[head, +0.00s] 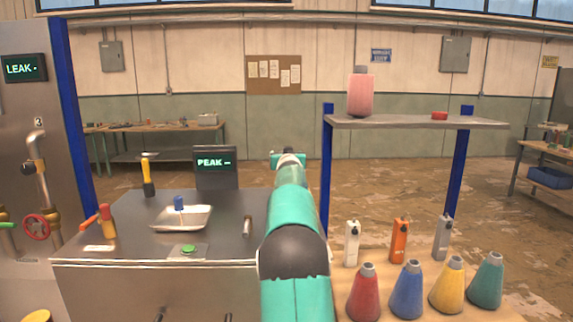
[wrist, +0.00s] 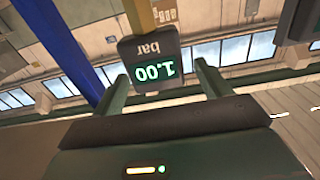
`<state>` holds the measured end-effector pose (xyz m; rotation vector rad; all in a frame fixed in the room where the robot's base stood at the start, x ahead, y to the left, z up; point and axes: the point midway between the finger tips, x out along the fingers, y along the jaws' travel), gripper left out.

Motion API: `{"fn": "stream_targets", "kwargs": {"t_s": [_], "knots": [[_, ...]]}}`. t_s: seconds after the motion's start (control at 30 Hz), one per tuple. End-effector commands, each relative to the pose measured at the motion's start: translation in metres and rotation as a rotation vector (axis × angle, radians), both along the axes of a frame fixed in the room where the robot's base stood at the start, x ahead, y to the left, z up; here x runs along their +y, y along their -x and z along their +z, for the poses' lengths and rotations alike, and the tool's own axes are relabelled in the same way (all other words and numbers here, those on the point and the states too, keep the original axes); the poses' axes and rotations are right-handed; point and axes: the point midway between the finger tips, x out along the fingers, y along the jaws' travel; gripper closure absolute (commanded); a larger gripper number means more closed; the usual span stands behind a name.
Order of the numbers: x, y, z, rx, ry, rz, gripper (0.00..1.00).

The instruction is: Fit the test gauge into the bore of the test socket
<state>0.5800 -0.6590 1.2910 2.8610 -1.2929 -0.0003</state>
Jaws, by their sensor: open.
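A small dark readout showing 1.00 bar (wrist: 155,62), upside down in the wrist view, looks like a gauge; I cannot tell if it is the test gauge. My gripper (wrist: 160,72) is open, with one finger on each side of the readout in the picture. I see no grip on it, and the distance is unclear. In the head view my arm hides the fingertips. A short metal cylinder (head: 247,226) stands on the bench left of my arm. I cannot make out a test socket or its bore for certain.
The steel bench (head: 140,250) carries a tray (head: 165,222) with a blue-topped item, a green button (head: 188,250), a yellow-handled tool (head: 148,178) and a PEAK display (head: 216,168). At right, a raised shelf (head: 400,123) on blue posts stands above several coloured cones.

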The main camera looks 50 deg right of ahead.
Motion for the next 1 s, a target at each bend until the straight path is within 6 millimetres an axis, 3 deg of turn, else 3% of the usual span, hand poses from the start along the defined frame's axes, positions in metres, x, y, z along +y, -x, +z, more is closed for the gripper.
{"fn": "stream_targets", "kwargs": {"t_s": [0.37,0.63,1.0], "knots": [[-0.0081,-0.0057,-0.0002,-0.002,-0.001,-0.002,0.24],[-0.0079,-0.0057,-0.0002,-0.002,-0.001,-0.001,0.75],[-0.0079,-0.0057,0.0035,-0.003,0.0,-0.001,0.75]]}}
